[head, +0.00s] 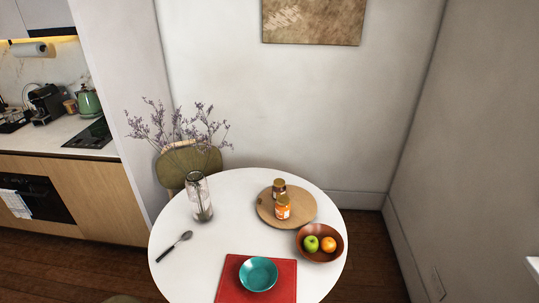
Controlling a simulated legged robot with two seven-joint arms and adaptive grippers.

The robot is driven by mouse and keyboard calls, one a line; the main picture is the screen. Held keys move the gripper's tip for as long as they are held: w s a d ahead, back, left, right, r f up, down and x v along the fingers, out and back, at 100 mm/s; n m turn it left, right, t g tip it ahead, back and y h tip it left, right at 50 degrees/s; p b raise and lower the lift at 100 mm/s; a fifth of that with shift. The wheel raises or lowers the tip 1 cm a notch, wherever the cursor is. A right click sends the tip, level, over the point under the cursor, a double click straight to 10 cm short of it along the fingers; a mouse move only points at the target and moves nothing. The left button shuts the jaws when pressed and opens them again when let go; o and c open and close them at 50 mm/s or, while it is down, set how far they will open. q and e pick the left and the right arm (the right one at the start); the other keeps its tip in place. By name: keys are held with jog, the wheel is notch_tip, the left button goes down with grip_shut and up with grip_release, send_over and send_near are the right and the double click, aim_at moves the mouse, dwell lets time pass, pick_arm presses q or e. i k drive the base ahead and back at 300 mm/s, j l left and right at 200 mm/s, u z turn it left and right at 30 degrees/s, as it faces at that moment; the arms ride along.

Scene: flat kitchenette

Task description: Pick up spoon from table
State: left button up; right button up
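A dark grey spoon (174,246) lies flat on the left part of the round white table (236,200). Its bowl end points up and right, and its handle points down and left toward the table's left edge. Nothing covers it. Neither of my grippers shows in the head view.
A glass vase (199,198) with purple sprigs stands behind the spoon. A red placemat (228,288) with a teal bowl (258,273) lies to its right. Farther right are a wooden board (298,205) with two jars and a brown fruit bowl (336,250). A chair (188,163) stands behind.

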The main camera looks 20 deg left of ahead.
aim_at(188, 235)
jog(key=u, duration=1.55)
